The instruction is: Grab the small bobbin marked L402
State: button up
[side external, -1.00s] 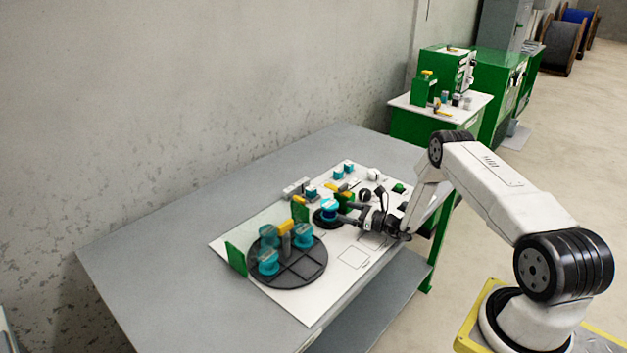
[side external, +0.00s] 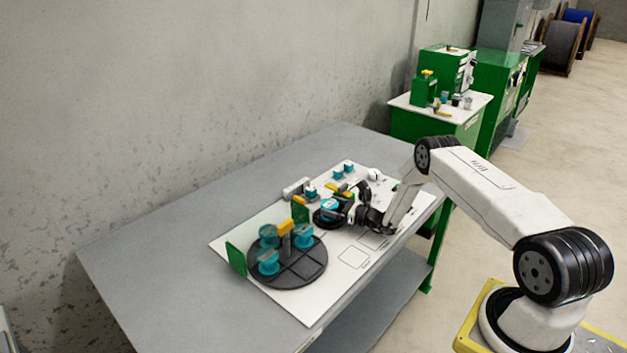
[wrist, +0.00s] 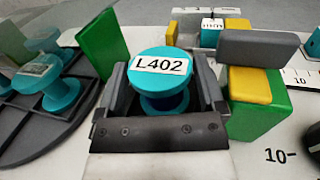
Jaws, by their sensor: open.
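The small teal bobbin marked L402 (wrist: 161,72) stands upright in the wrist view, its white label facing up. My gripper (wrist: 163,82) is open, with one finger on each side of the bobbin. The bobbin sits between the fingers, close to both; whether they touch it I cannot tell. In the side view my gripper (side external: 342,209) comes in low from the right, and it hides part of the bobbin's surroundings.
A large dark round tray (side external: 290,275) with several teal bobbins stands to the left. A green block with a yellow and grey top (wrist: 256,105) is close to the right finger. A green plate (wrist: 103,45) stands near the left finger. Free grey table lies farther left.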

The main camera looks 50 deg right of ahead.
jog(key=c, duration=1.1)
jog(key=shift+o, duration=0.2)
jog(key=shift+s+r, duration=0.1)
jog(key=shift+r, duration=0.05)
jog(key=shift+s+d+r, duration=0.2)
jog(key=shift+s+r, duration=0.35)
jog(key=shift+r, duration=0.05)
jog(key=s+d+r, duration=0.3)
jog(key=s+r, duration=0.3)
jog(key=s, duration=0.6)
jog(key=shift+r, duration=0.3)
jog(key=shift+s+d, duration=0.1)
